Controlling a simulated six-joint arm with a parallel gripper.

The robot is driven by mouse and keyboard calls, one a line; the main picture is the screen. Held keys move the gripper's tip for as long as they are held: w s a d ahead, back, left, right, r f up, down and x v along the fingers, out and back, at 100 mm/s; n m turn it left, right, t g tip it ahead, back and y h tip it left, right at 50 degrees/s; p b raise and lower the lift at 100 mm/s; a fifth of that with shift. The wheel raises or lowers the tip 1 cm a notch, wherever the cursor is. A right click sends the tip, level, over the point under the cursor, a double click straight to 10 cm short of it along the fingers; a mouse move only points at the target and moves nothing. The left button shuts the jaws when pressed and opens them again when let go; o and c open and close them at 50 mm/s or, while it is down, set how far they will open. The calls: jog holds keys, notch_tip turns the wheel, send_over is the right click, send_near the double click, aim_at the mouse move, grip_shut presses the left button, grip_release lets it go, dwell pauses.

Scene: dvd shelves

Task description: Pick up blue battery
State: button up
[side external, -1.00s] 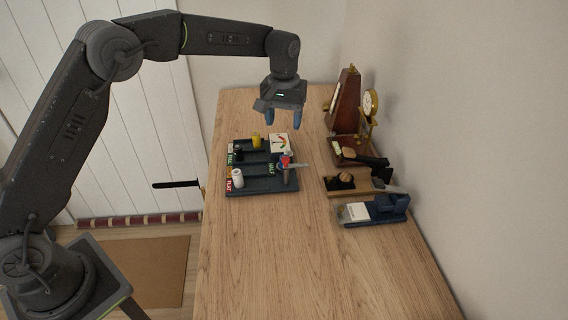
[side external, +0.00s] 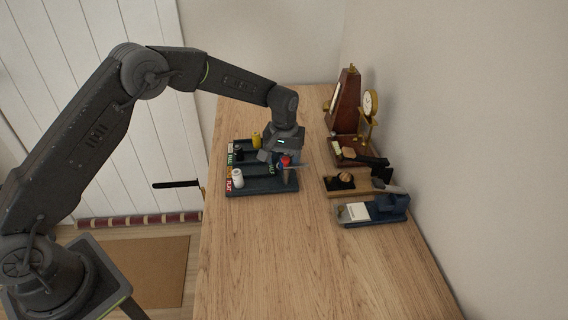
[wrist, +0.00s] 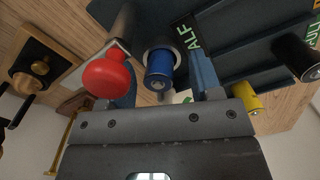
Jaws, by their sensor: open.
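The blue battery (wrist: 160,66) stands upright in the dark tray (side external: 262,185), with a pale ring around its far end in the wrist view. My gripper (wrist: 163,68) is open, with one blue finger on each side of the battery. I cannot tell whether either finger touches it. In the side view my gripper (side external: 278,158) is low over the tray's right part and mostly hides the blue battery. A red-topped tool (wrist: 107,75) is close beside the left finger in the wrist view.
The tray also holds a yellow battery (side external: 256,140), a black battery (side external: 239,153) and a white one (side external: 238,178). The table's front is clear.

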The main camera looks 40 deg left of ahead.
grip_shut()
dwell(0.5)
jog(key=shift+r, duration=0.2)
jog(key=shift+r, duration=0.25)
notch_tip(320, 180, up, 4)
jog(key=shift+w+f, duration=0.1)
jog(key=shift+f, duration=0.1)
jog(key=s+a+r, duration=0.3)
jog(key=s+a, duration=0.2)
jog(key=a, duration=0.3)
jog(key=s+a+r, duration=0.4)
jog(key=s+a, duration=0.1)
jog(key=a, duration=0.2)
send_over(258, 170)
notch_tip(258, 170, down, 7)
jog(key=shift+w+f, duration=0.1)
jog(key=shift+f, duration=2)
